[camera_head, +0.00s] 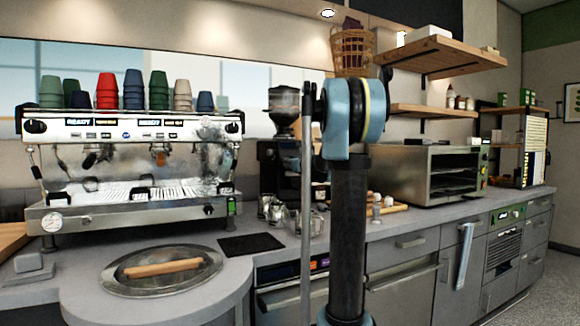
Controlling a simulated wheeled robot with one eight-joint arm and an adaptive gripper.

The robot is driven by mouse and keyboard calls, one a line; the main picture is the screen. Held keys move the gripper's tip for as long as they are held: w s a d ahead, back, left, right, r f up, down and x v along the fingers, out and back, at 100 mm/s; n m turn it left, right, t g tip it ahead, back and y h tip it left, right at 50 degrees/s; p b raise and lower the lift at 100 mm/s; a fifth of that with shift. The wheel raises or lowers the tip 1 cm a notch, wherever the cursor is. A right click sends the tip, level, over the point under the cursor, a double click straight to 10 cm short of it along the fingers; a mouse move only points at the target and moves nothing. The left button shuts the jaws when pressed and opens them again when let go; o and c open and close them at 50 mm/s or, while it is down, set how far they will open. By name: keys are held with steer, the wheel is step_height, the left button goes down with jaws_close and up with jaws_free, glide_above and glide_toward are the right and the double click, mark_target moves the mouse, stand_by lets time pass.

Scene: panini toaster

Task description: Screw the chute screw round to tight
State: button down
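I cannot make out the chute screw in this view. A dark coffee grinder (284,104) with a bean hopper stands on the counter right of the espresso machine. It may be where a chute is, but its right side is partly hidden behind my arm. My arm's dark upright link and blue joint stand in the middle of the view. I cannot see my gripper. The panini toaster (425,172), a steel box with a dark open-looking front, stands on the counter to the right of my arm.
A large espresso machine (130,170) with coloured cups on top fills the left. A round metal tray (125,286) holding a wooden rolling pin (162,268) lies on the front counter. Glass jugs (275,210) stand by the grinder. Wooden shelves (445,52) overhang the toaster.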

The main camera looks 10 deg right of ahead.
stand_by(0.3)
steer(key=c, duration=1.3)
jaws_free()
steer(key=v, duration=1.1)
steer(key=shift+s+d, duration=0.2)
steer(key=shift+s, duration=0.15)
